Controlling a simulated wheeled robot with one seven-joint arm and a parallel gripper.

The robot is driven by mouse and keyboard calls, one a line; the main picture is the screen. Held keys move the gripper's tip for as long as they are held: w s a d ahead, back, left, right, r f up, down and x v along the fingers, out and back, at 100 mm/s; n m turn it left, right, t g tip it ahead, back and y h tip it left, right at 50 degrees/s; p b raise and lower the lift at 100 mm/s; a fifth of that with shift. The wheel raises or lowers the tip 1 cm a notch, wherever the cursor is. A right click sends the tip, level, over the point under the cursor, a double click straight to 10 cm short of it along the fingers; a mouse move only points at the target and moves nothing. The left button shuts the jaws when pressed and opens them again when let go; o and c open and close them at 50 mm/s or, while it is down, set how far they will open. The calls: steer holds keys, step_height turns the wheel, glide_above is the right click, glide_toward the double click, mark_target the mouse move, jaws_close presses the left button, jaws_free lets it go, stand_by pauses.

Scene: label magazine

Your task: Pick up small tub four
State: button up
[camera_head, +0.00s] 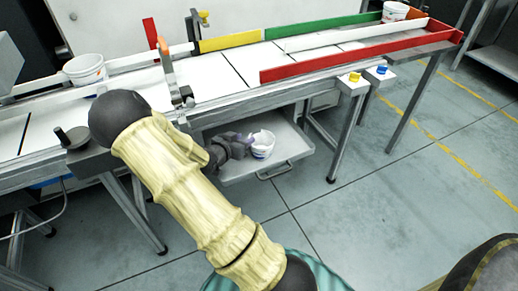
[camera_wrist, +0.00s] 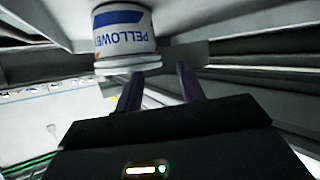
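A small white tub (camera_head: 263,149) stands in a grey tray (camera_head: 292,151) under the conveyor table. In the wrist view the tub (camera_wrist: 124,36) is at the top, appears upside down, and shows a blue label band with partial lettering. My gripper (camera_head: 246,139) is just left of the tub in the head view. In the wrist view its two dark fingers (camera_wrist: 160,82) are spread apart with nothing between them. The left fingertip is close to the tub's rim; I cannot tell whether it touches. No number is readable on the tub.
Another white tub (camera_head: 85,70) stands on the conveyor at left, and one more (camera_head: 395,11) at its far right end. Red rails (camera_head: 350,60) border the conveyor above the tray. The floor at right is clear.

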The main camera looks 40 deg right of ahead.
mark_target(255, 135)
steer(key=shift+s+d, duration=0.15)
steer(key=shift+d, duration=0.15)
steer(key=shift+d+f+b, duration=0.3)
steer(key=b+x, duration=0.1)
steer(key=x, duration=0.3)
jaws_close()
